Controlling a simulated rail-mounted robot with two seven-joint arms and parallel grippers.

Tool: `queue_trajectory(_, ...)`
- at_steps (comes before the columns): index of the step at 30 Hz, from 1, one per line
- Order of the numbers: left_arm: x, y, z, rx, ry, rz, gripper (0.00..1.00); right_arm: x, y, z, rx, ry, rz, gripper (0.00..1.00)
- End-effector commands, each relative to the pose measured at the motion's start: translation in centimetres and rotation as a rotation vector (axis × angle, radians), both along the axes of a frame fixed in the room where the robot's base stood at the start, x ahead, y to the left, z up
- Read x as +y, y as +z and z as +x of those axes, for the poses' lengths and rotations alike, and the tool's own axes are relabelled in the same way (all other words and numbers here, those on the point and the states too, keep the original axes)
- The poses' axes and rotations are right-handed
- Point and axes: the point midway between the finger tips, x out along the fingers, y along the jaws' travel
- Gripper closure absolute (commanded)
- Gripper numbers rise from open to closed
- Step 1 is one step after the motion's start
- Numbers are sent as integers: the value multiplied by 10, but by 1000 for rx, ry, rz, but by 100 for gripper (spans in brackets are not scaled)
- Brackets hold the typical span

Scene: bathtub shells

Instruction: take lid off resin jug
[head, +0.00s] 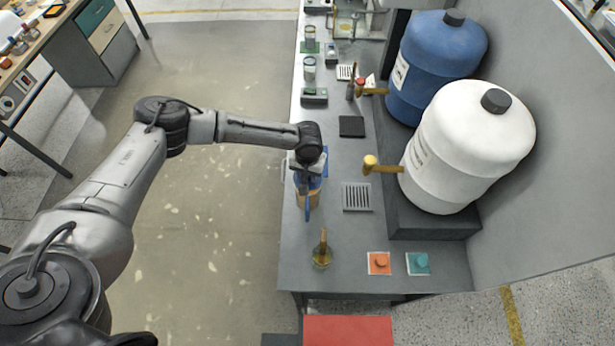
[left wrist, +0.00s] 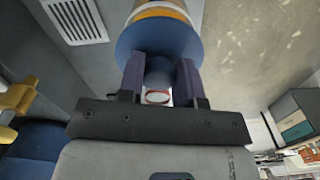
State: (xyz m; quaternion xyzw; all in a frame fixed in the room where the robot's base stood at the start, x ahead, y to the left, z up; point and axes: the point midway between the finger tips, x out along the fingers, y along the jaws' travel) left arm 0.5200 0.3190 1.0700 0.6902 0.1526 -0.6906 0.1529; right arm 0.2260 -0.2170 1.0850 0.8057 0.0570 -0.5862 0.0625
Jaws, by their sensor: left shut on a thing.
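The resin jug (head: 307,198), with an amber band, stands near the left edge of the grey bench, under my left gripper (head: 309,172). Its round blue lid (left wrist: 150,36) shows in the left wrist view, with the jug's amber band (left wrist: 165,13) just beyond it. My left gripper (left wrist: 159,82) is shut on the lid's knob (left wrist: 159,69), one finger on each side. The lid appears to be at the top of the jug; I cannot tell whether there is a gap beneath it. My right gripper is not in view.
A blue barrel (head: 430,70) and a white barrel (head: 455,150) with taps stand at the right. A small amber flask (head: 322,256) stands in front of the jug. A grate (head: 356,197), an orange piece (head: 379,262) and a teal piece (head: 418,263) lie nearby.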

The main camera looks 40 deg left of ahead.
Motion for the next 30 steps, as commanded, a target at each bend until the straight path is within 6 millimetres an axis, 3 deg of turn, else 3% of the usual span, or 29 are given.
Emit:
queue_trajectory(2, 0, 16, 1, -4, 0, -1, 90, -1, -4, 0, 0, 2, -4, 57)
queue_trajectory(9, -55, 45, 1, -3, -5, -3, 90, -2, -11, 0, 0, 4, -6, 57)
queue_trajectory(18, -100, 72, 1, -2, -3, -1, 90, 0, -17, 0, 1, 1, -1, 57)
queue_trajectory(30, -116, 83, 1, -1, -31, 0, 91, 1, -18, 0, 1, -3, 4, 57)
